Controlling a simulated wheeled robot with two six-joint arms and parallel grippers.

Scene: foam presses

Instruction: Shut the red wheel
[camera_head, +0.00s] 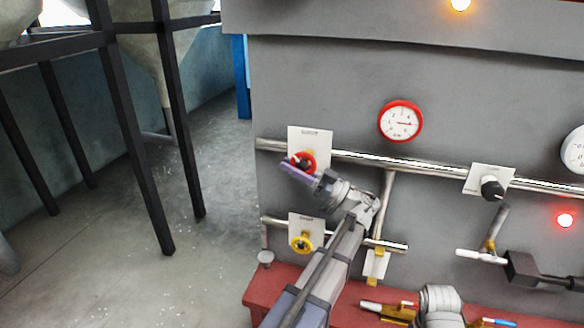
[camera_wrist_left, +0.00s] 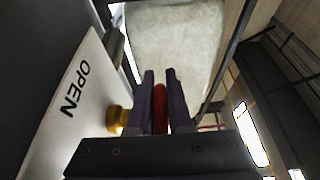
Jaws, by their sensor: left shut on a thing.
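The red wheel (camera_head: 309,161) is a small round valve handle on a white plate (camera_head: 310,139) on the upper left pipe of the grey panel. My left gripper (camera_head: 296,168) is at this wheel and covers part of it. In the left wrist view, the two dark fingers of my left gripper (camera_wrist_left: 161,85) are shut on the rim of the red wheel (camera_wrist_left: 160,106), which shows edge-on between them. The plate (camera_wrist_left: 70,105) beside it reads OPEN. A brass stem (camera_wrist_left: 117,119) shows next to the left finger. My right gripper is not seen.
A black knob (camera_head: 491,188) and a red-rimmed gauge (camera_head: 401,121) are to the right. A red ledge (camera_head: 262,290) runs along the panel's foot. Open floor (camera_head: 215,245) lies to the left.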

